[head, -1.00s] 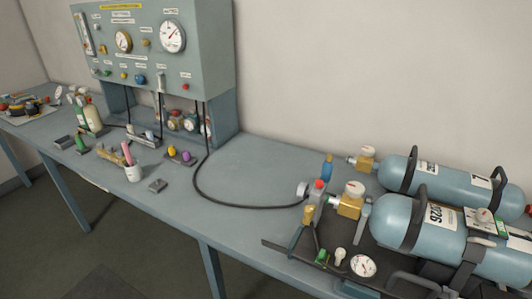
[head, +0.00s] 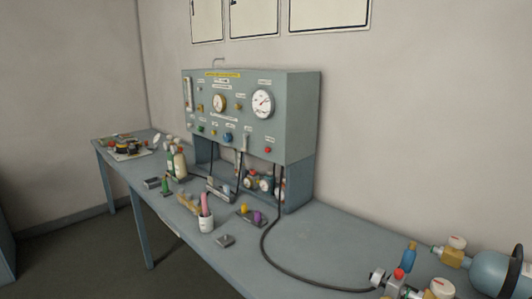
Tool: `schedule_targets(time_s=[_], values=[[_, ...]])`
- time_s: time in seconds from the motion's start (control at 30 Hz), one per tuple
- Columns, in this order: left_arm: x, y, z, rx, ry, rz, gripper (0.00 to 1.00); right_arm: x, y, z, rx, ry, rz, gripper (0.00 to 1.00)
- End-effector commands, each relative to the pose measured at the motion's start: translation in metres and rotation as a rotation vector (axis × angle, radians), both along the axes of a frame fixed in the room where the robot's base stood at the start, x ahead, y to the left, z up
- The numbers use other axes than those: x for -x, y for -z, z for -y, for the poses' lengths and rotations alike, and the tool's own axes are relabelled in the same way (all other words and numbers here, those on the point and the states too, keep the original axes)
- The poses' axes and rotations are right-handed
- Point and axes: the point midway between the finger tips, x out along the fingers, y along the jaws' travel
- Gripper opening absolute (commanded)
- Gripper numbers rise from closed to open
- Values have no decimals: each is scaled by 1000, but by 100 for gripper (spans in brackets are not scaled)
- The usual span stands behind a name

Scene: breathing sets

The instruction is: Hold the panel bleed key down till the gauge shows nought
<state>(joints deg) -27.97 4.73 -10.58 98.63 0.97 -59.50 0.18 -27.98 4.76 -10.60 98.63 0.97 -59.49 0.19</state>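The grey-blue test panel (head: 300,105) stands on the bench against the wall. Its large white gauge (head: 262,104) is at the right of the panel face, with a dark needle too small to read. A smaller gauge (head: 219,103) with a yellowish dial is left of it. A red key or button (head: 268,150) sits low on the right of the panel. Several other coloured knobs, including a blue one (head: 228,138), line the lower face. The small labels cannot be read, so I cannot tell which control is the bleed key. Neither gripper is in view.
A black hose (head: 266,245) runs from the panel along the bench (head: 322,235) to fittings at the lower right. A light-blue cylinder (head: 490,270) lies there. A white cup (head: 206,223) and small parts stand before the panel. Framed sheets (head: 330,12) hang above.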

Motion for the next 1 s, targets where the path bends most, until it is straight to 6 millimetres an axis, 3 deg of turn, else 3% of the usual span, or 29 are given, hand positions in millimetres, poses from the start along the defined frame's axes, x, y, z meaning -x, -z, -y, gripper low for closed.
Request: schedule_targets(time_s=[0.67, 1.0], values=[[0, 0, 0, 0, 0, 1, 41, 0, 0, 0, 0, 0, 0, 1], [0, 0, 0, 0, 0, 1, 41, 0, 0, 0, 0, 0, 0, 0]])
